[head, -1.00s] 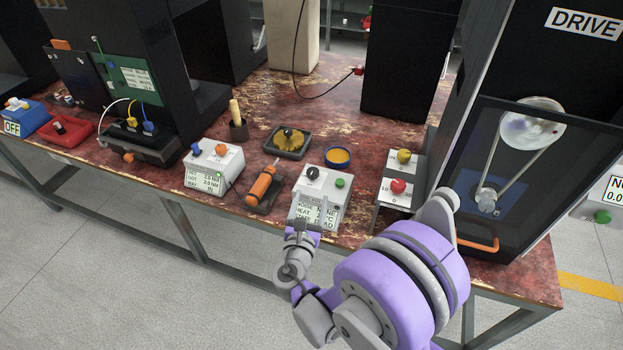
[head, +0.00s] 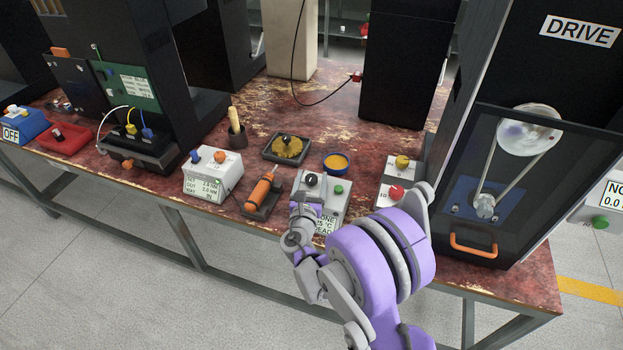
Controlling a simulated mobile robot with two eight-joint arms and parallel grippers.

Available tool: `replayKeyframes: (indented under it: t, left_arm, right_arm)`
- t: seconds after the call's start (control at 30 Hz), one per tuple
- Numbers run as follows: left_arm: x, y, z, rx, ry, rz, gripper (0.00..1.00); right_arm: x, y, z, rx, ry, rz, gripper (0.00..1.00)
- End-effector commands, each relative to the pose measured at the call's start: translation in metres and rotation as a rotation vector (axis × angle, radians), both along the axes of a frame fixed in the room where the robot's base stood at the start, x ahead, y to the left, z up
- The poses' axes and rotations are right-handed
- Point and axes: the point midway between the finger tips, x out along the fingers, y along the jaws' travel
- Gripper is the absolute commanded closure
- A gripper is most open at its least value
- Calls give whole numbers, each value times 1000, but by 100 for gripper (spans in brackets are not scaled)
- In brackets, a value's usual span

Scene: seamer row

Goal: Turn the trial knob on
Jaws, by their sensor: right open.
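No label reading "trial" can be made out. A grey box (head: 336,205) with a black knob (head: 311,180), a green button (head: 338,190) and a text display stands at the table's front edge. My right gripper (head: 304,207) is open, at the box's front left, just below the black knob in the picture. It covers part of the display; whether it touches the box I cannot tell. A second grey box (head: 385,184) to the right carries a yellow knob (head: 402,162) and a red knob (head: 396,193); my right arm hides its lower part. My left gripper is out of view.
An orange screwdriver-like tool (head: 264,190) lies left of the box, beside a white display unit (head: 212,186). A blue bowl (head: 336,163) and a black tray (head: 272,151) sit behind. The DRIVE cabinet (head: 575,95) with its orange-handled door stands right.

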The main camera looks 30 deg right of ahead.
Motion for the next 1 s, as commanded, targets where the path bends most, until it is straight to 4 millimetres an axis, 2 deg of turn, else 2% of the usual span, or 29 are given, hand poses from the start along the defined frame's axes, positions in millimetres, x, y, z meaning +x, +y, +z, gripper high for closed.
replayKeyframes:
  t: [0.2,0.23,0.63,1.0]
  left_arm:
    - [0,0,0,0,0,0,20]
    - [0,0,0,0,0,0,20]
    - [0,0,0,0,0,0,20]
    - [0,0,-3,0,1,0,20]
  right_arm:
    - [0,0,0,0,0,0,26]
    - [0,0,0,0,0,0,29]
    - [0,0,0,1,-1,0,100]
    - [0,1,-1,2,-1,-42,100]
